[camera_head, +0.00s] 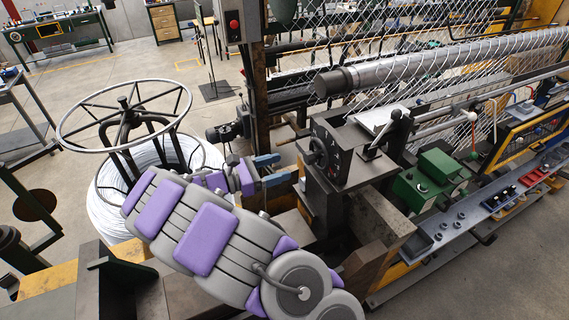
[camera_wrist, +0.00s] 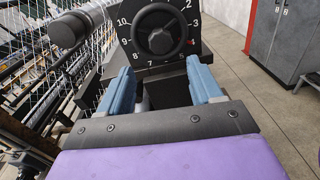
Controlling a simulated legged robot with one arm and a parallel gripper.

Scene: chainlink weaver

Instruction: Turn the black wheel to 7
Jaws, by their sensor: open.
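The black wheel (camera_wrist: 158,29) is a round handwheel with a dark hub, mounted on a black dial plate (camera_wrist: 122,32) with white numbers. In the wrist view, 10, 9 and 8 run down the left side, 7 is near the bottom, and 4 and 2 are on the right. I cannot tell which number the wheel is set to. The wheel also shows in the head view (camera_head: 317,152), on the side of a dark machine block. My gripper (camera_wrist: 160,70) is open with blue fingers, empty, just short of the wheel and below it. It also shows in the head view (camera_head: 283,167).
A large wire spool with a ring (camera_head: 125,110) stands left of my arm. A thick grey roller (camera_head: 400,68) and chain-link mesh extend behind the machine block. A green box (camera_head: 437,165) and tool trays lie to the right. Open floor shows right of the dial in the wrist view.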

